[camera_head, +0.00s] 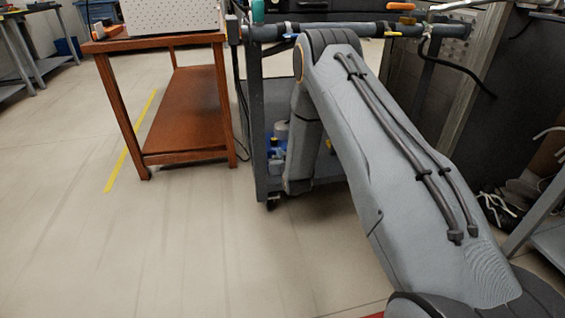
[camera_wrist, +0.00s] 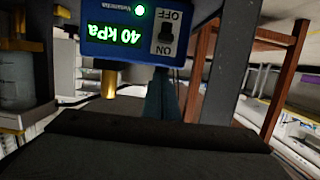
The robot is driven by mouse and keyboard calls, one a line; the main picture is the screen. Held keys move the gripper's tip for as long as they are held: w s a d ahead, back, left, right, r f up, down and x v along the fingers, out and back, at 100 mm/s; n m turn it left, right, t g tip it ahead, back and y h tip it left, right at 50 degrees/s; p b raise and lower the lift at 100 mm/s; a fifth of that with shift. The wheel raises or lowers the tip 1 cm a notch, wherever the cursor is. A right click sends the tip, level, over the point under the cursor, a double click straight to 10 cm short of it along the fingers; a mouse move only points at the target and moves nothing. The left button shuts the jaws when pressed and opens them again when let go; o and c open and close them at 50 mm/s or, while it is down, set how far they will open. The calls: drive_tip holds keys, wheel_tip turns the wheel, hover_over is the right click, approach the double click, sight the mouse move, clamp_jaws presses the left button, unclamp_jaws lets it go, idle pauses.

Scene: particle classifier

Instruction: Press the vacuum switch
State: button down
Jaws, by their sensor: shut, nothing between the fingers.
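The vacuum switch (camera_wrist: 168,33) is a small black switch on a white plate marked ON and OFF. The lettering appears upside down in the wrist view. My gripper (camera_wrist: 161,74) is shut and empty, its dark fingers pointing at the box just below the switch in the picture. I cannot tell whether the tips touch the box. In the head view my gripper is hidden behind the cart and my arm.
A grey metal cart (camera_head: 259,120) stands in front of my arm; its post (camera_wrist: 233,60) rises close on the right in the wrist view. A brown wooden table (camera_head: 187,154) stands left of it. A glass vessel (camera_wrist: 22,78) is at the left. Open floor (camera_head: 110,250) lies to the left.

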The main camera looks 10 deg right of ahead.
drive_tip(key=shift+w+f+b, duration=0.3)
drive_tip(key=shift+f+b, duration=0.1)
drive_tip(key=shift+f, duration=0.35)
drive_tip(key=shift+w+f+b, duration=0.25)
drive_tip(key=shift+f+b, duration=0.1)
drive_tip(key=shift+f, duration=0.4)
drive_tip(key=shift+w+f+b, duration=0.3)
drive_tip(key=shift+f+b, duration=0.1)
drive_tip(key=shift+f, duration=0.35)
